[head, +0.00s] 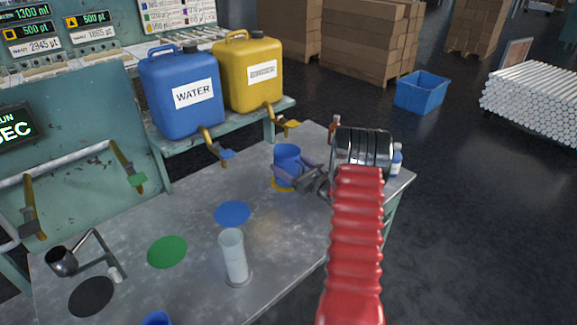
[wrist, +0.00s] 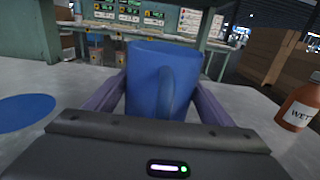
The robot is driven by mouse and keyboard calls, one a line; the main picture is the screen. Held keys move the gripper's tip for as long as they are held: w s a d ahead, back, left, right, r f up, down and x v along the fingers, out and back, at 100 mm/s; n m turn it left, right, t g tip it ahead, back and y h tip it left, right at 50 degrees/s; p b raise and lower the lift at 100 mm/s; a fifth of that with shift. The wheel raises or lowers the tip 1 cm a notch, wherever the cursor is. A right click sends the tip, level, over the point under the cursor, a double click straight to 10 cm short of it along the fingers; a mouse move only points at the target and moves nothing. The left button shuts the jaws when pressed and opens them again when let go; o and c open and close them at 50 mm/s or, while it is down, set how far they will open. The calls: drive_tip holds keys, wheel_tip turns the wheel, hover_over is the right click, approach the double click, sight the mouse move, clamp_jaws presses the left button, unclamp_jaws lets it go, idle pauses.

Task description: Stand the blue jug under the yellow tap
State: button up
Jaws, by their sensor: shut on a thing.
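The blue jug (head: 286,156) is upright between the two purple fingers of my gripper (head: 291,172), which are shut on it from either side. In the wrist view the jug (wrist: 150,75) fills the middle, its handle facing the camera. The jug is over the yellow disc (head: 281,187) on the bench; I cannot tell whether its base touches. The yellow tap (head: 287,124) on the yellow canister (head: 250,75) is above and behind the jug in the head view. Whether the spout is straight above the jug's mouth is unclear.
A blue canister (head: 180,92) with a blue-handled tap (head: 218,148) stands left of the yellow one. A glass cylinder (head: 234,255) stands near blue (head: 232,213) and green (head: 167,252) discs. A brown bottle (wrist: 298,105) is right of the jug in the wrist view.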

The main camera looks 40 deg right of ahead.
drive_tip(key=shift+w+a+f, duration=0.15)
drive_tip(key=shift+a+f, duration=0.05)
drive_tip(key=shift+f, duration=0.25)
drive_tip(key=o, duration=0.8)
drive_tip(key=shift+d+f, duration=0.1)
drive_tip(key=shift+o, duration=0.2)
drive_tip(key=shift+s+d, duration=0.1)
drive_tip(key=shift+s, duration=3.75)
